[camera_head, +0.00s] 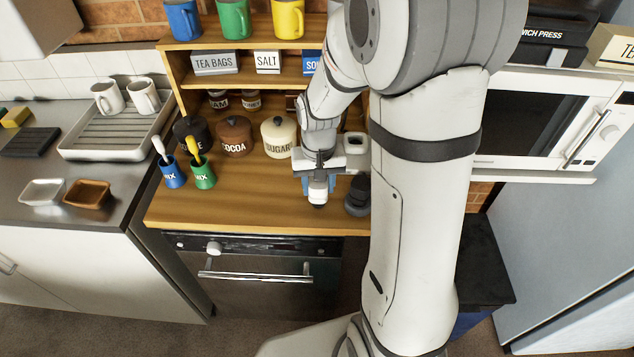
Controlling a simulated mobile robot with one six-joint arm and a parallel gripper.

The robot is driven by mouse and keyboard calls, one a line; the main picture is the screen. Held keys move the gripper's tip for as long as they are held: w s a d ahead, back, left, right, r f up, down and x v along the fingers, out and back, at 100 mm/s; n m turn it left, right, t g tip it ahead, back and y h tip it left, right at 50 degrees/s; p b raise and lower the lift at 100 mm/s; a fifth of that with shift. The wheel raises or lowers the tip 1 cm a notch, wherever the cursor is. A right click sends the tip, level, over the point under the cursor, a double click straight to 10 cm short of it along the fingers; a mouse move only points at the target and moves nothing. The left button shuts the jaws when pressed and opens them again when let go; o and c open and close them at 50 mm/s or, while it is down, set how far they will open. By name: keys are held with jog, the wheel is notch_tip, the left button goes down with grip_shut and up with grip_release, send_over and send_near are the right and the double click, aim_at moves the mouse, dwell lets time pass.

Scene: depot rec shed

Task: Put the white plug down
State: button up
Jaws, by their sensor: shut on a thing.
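My gripper (318,187) is in front of the sugar jar, over the right part of the wooden counter (260,212). It is shut on a small white thing, which looks like the white plug (318,190). The plug points downward between the fingers, and its lower end looks dark. I cannot tell whether it touches the counter. My arm hides part of the counter to the right.
A black object (357,197) stands close to the right of my gripper. The sugar jar (278,138), cocoa jar (235,137), blue cup (173,173) and green cup (202,173) stand to the left. The front counter strip is clear.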

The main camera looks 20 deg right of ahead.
jog(key=shift+f, duration=0.15)
jog(key=o, duration=1)
notch_tip(320, 180, up, 12)
jog(key=shift+s+r+n+t, duration=0.3)
jog(key=shift+s+r+t, duration=0.15)
jog(key=shift+s, duration=1.9)
jog(key=shift+s+r+n+t, duration=0.35)
jog(key=shift+s+t, duration=0.2)
jog(key=shift+s, duration=1.85)
jog(key=shift+s+r+n+t, duration=0.25)
jog(key=shift+s+r+t, duration=0.25)
jog(key=shift+s, duration=1.85)
